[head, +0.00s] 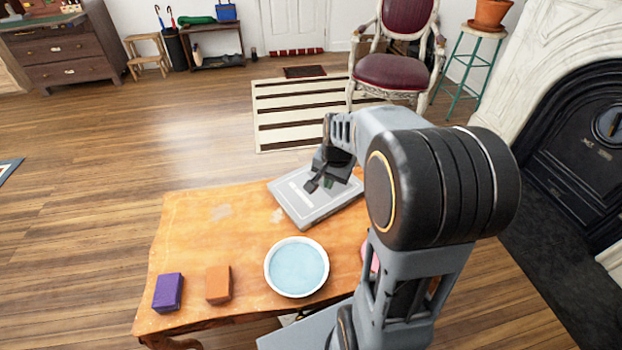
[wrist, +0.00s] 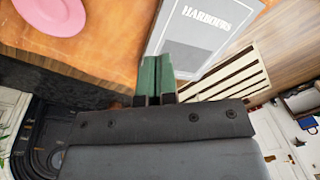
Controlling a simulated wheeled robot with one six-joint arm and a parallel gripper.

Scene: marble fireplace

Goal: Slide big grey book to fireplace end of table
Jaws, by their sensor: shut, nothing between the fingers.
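The big grey book (head: 305,205) lies flat at the far edge of the wooden table (head: 205,235), right of the table's middle. In the wrist view the grey book (wrist: 208,30) shows a white border and the title HARBOURS. My gripper (head: 328,183) is over the book in the head view, with its green fingers pointing down. In the wrist view the gripper (wrist: 156,62) is shut and empty, its fingertips by the book's near corner. I cannot tell if they touch it. My arm hides the table's right end. The black fireplace (head: 580,140) stands to the right.
A round dish (head: 297,267) with a pale blue inside stands near the table's front. An orange block (head: 218,285) and a purple block (head: 168,292) stand front left. A pink round thing (wrist: 52,14) lies near the book, mostly hidden by my arm. The table's back left is clear.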

